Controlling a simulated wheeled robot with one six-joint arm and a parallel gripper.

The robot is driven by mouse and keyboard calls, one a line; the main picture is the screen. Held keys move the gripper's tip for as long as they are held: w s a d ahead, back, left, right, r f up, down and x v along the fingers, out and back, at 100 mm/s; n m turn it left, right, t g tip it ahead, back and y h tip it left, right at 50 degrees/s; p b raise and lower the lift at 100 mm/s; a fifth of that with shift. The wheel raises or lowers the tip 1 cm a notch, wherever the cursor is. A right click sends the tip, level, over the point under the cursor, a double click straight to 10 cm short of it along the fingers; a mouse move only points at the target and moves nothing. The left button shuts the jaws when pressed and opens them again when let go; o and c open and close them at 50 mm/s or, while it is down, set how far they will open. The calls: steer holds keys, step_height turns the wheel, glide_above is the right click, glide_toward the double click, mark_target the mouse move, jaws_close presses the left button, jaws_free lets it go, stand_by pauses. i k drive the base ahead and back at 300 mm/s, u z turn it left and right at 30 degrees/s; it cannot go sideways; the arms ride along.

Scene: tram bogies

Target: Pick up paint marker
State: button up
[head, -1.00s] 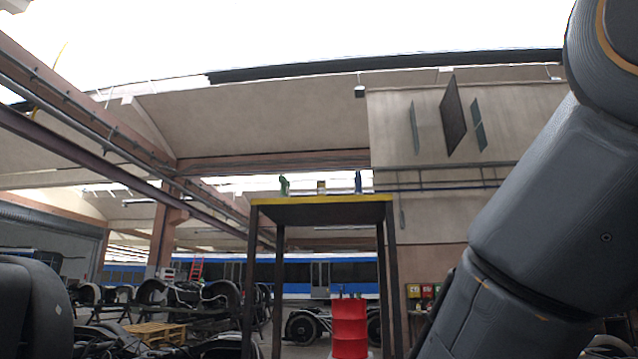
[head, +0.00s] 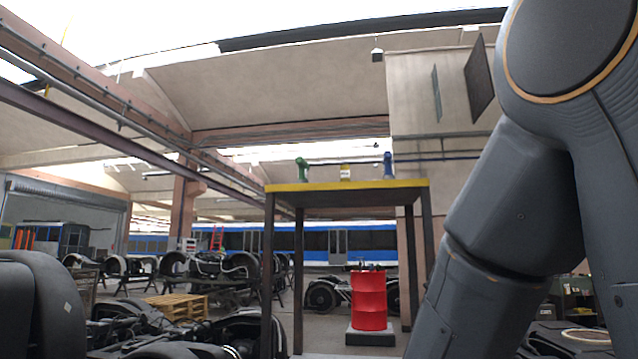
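A tall table with a yellow edge (head: 350,185) and dark legs stands ahead in the head view. On its top stand a green tool-like object (head: 302,169), a small yellow and white item (head: 345,172) and a blue object (head: 388,165). They are small in the picture, and I cannot tell whether any of them is the paint marker. My arm fills the right side, and my gripper is out of the frame.
A red drum (head: 369,298) stands on a low base behind the table legs. A wooden pallet (head: 178,306) and several dark bogie parts lie at the left. A blue and white tram (head: 290,240) stands far back.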

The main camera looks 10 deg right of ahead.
mark_target(345, 171)
steer(key=z, duration=0.2)
steer(key=i, duration=1.55)
steer(key=z, duration=0.65)
